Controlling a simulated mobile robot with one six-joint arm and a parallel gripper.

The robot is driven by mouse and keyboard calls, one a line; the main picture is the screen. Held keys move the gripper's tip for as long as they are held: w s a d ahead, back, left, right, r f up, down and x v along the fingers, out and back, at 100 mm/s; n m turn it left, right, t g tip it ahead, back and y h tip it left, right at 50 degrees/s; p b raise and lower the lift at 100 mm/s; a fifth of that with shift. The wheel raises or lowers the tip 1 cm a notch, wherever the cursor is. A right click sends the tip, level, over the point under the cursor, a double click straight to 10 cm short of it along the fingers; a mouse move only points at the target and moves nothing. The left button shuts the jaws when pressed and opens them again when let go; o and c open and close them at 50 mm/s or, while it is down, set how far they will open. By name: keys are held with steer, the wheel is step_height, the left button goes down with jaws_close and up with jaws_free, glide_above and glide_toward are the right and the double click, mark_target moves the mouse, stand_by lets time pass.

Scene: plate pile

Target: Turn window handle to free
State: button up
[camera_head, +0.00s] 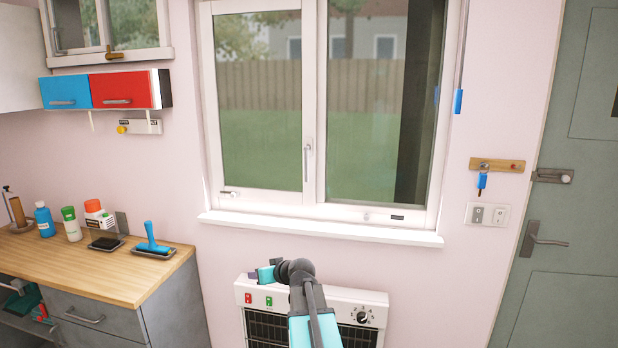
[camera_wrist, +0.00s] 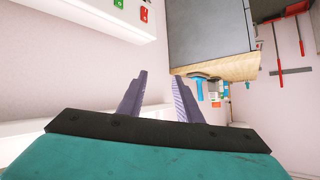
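The large white window (camera_head: 312,100) is in the middle of the head view, above the sill. A slim grey lever handle (camera_head: 307,160) sits on the middle upright of its left sash, with its long part vertical. A second small latch (camera_head: 230,193) lies horizontally at that sash's lower left corner. My gripper (camera_head: 262,273) is below the sill, in front of the heater, apart from both handles. In the wrist view my gripper (camera_wrist: 160,78) shows two fingers spread apart with nothing between them. No window handle shows in the wrist view.
The white sill (camera_head: 320,228) juts out between my gripper and the window. The heater (camera_head: 350,300) stands below it. A wooden counter (camera_head: 150,280) with bottles and a blue-handled brush (camera_head: 152,240) is at left. A grey door (camera_head: 560,180) is at right.

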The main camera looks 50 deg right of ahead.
steer(key=s+d+r+t+h, duration=0.1)
steer(key=s+d+r+h, duration=0.1)
steer(key=d+r, duration=0.5)
steer(key=s+d+r+t+h, duration=0.15)
steer(key=d+r, duration=0.25)
steer(key=r, duration=0.6)
steer(key=m+t+h, duration=0.1)
steer(key=t+h, duration=0.1)
steer(key=h, duration=0.1)
glide_toward(307, 164)
steer(key=v, duration=0.5)
steer(key=shift+w, duration=0.2)
steer(key=p+x, duration=0.4)
steer(key=x, duration=0.8)
steer(key=shift+d+p, duration=0.15)
steer(key=shift+p, duration=0.15)
steer(key=shift+w+d, duration=0.25)
steer(key=shift+w, duration=0.4)
